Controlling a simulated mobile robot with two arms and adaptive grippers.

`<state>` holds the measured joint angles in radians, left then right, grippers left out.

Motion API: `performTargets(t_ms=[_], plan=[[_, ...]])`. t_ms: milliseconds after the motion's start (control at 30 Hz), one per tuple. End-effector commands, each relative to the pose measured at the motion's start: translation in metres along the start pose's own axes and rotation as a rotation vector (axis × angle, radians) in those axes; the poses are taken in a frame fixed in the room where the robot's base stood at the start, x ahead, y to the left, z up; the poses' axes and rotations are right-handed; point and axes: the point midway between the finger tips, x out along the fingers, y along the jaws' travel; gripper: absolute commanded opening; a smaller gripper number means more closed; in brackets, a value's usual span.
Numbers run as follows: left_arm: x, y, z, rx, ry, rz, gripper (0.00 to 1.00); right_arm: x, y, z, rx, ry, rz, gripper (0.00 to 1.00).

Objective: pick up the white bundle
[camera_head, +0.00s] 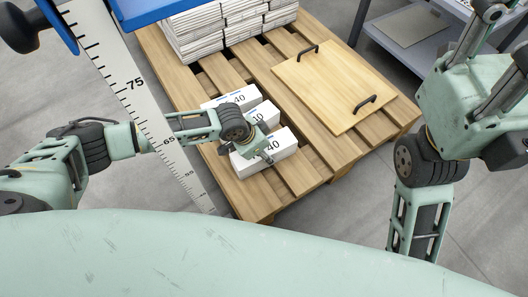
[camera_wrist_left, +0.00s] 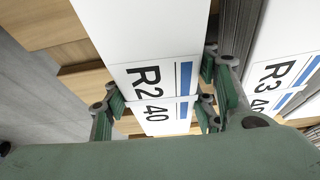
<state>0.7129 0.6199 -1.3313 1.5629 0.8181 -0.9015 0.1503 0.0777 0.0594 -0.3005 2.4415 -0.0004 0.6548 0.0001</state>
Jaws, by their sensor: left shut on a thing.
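White bundles marked with 40 lie side by side on the wooden pallet (camera_head: 311,176), near its front left corner. My left gripper (camera_head: 262,150) reaches down over them in the head view and partly hides the middle one (camera_head: 263,110). In the left wrist view, the fingers of my left gripper (camera_wrist_left: 160,106) are shut on both sides of a white bundle marked R2 and 40 (camera_wrist_left: 145,30). A white bundle marked R3 and 40 (camera_wrist_left: 285,60) is on its right there. My right gripper is out of view.
Stacks of white papers (camera_head: 195,35) stand at the back of the pallet. A wooden board with two black handles (camera_head: 332,85) lies on the pallet's right side. A grey shelf (camera_head: 405,30) stands behind. A ruler (camera_head: 120,70) crosses the view at left.

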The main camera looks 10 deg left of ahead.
Motion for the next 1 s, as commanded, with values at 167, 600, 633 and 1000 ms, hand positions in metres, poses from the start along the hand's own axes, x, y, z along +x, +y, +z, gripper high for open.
performTargets(t_ms=[167,600,633,1000], plan=[[0.0,0.0,0.0,0.0,-0.001,0.001,0.19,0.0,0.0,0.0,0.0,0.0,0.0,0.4],[-0.001,0.0,-0.003,0.0,0.006,0.0,0.0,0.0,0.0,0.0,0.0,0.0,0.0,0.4],[-0.001,0.0,-0.003,0.0,0.006,0.0,0.0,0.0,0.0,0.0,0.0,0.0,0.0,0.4],[-0.013,0.0,-0.008,0.0,0.006,0.0,0.0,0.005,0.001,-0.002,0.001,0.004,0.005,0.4]])
